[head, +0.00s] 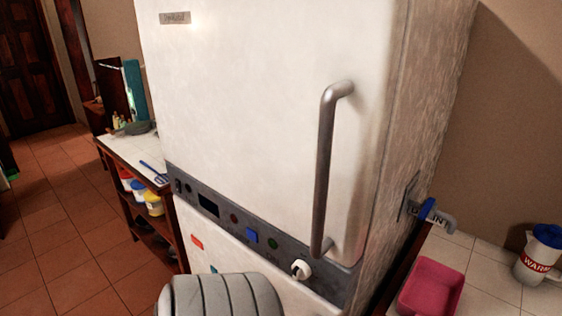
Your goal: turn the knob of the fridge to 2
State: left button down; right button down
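The fridge (265,85) is a tall white unit that fills the middle of the head view. A dark control panel (290,252) runs across it below the door. A small white knob (300,269) sits near the panel's right end, just below the lower end of the door handle. The numbers around the knob are too small to read, so I cannot tell its setting. Neither of my grippers can be made out in this view, and nothing is seen touching the knob.
A long grey vertical handle (325,165) sticks out from the door above the knob. A shelf unit (140,165) with tubs stands left of the fridge. At right, a tiled counter (490,285) holds a pink tray (432,285) and a jug (541,252). Tiled floor lies open at left.

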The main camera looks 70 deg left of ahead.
aim_at(301, 270)
jog(key=u, duration=2.5)
